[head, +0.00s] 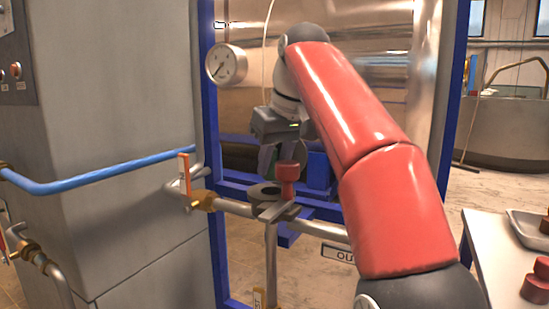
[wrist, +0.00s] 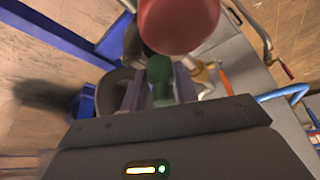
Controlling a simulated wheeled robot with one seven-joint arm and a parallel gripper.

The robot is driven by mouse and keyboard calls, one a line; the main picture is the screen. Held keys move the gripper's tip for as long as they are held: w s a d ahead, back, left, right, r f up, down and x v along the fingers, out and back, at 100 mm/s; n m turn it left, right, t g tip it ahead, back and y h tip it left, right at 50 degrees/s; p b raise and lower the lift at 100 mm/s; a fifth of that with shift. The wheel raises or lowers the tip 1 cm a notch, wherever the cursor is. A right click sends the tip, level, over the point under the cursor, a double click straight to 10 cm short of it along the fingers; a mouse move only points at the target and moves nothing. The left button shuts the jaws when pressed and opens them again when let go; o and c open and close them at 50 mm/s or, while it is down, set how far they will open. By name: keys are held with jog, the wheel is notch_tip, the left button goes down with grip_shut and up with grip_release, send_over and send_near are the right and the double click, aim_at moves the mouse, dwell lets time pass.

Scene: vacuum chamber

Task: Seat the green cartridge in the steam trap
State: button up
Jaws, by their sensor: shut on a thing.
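My gripper (head: 279,160) points down just behind and above the pipe fitting. In the wrist view the green cartridge (wrist: 160,80) is held between its fingers. The head view does not show the cartridge clearly. The steam trap (head: 264,192) appears to be the dark round body with an open top on the horizontal pipe, below and a little left of my gripper. I see the cartridge apart from it, but the exact gap is unclear. A red knob-like cap (head: 287,175) stands on a bracket right of the opening; it looms large in the wrist view (wrist: 178,20).
A valve with an orange lever (head: 184,172) is left of the trap. A pressure gauge (head: 226,65) hangs above. Blue frame posts (head: 209,180) and a grey cabinet (head: 120,110) bound the left. A table (head: 490,235) with a tray and red parts is at right.

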aim_at(274, 180)
jog(key=shift+f+b, duration=0.3)
jog(key=shift+f, duration=0.35)
jog(key=shift+p, duration=0.65)
dwell(1.1)
jog(key=shift+f, duration=0.2)
dwell(0.3)
jog(key=shift+f+b, duration=0.3)
jog(key=shift+b, duration=0.15)
jog(key=shift+f+b, duration=0.45)
jog(key=shift+f, duration=0.2)
jog(key=o, duration=1.2)
jog(key=shift+c, duration=0.2)
